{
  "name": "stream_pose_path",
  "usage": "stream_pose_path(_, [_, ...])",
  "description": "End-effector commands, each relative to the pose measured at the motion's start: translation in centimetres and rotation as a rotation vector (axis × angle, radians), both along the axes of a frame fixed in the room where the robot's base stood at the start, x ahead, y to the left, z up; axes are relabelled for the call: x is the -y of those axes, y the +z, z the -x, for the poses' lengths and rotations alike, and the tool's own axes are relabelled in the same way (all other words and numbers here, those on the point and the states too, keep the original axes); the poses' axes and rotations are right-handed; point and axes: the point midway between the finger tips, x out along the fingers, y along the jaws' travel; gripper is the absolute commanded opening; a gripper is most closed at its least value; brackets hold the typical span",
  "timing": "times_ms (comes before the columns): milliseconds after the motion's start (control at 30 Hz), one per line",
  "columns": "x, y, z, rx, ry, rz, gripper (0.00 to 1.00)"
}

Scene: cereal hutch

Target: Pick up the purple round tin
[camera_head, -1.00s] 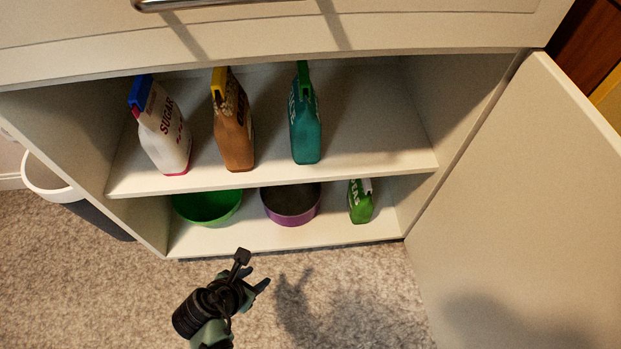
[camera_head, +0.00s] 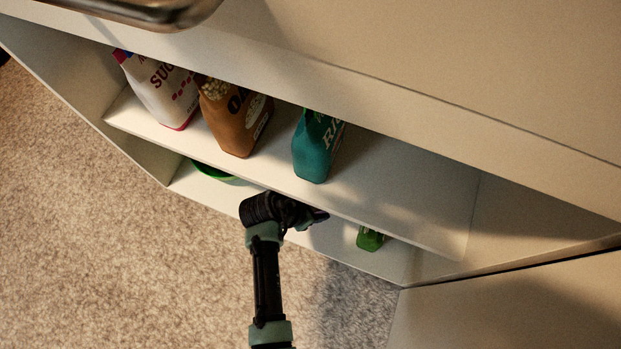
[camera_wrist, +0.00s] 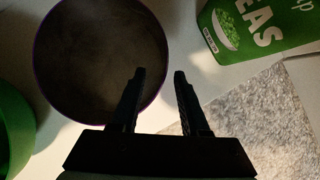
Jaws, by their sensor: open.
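The purple round tin (camera_wrist: 95,55) shows in the wrist view as a dark, open-topped round vessel with a thin purple rim, at the upper left. In the head view it is hidden behind the upper shelf and my arm. My gripper (camera_wrist: 160,72) is open in the wrist view. Its left finger overlaps the tin's right rim in the picture, and its right finger is outside the tin. I cannot tell whether either finger touches it. In the head view my gripper (camera_head: 318,216) is at the front edge of the lower shelf.
A green bowl (camera_wrist: 14,130) stands left of the tin, and a green peas bag (camera_wrist: 262,30) right of it. The upper shelf (camera_head: 400,200) overhangs them, holding sugar (camera_head: 162,90), a brown bag (camera_head: 236,115) and a teal bag (camera_head: 318,145). A door (camera_head: 520,310) stands open at right.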

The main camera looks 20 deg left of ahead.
Motion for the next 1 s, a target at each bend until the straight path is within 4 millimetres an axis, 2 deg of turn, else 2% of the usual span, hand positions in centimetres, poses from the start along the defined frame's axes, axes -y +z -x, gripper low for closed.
stream_pose_path(167, [0.3,-0.9,-0.3,0.001,-0.001,-0.002,0.45])
stream_pose_path(533, [1.7,-4.3,-1.8,0.002,-0.001,-0.001,0.45])
stream_pose_path(867, [1.9,-4.4,-2.0,0.001,0.000,-0.001,0.45])
stream_pose_path(1000, [1.9,-4.4,-2.0,0.001,0.000,-0.001,0.20])
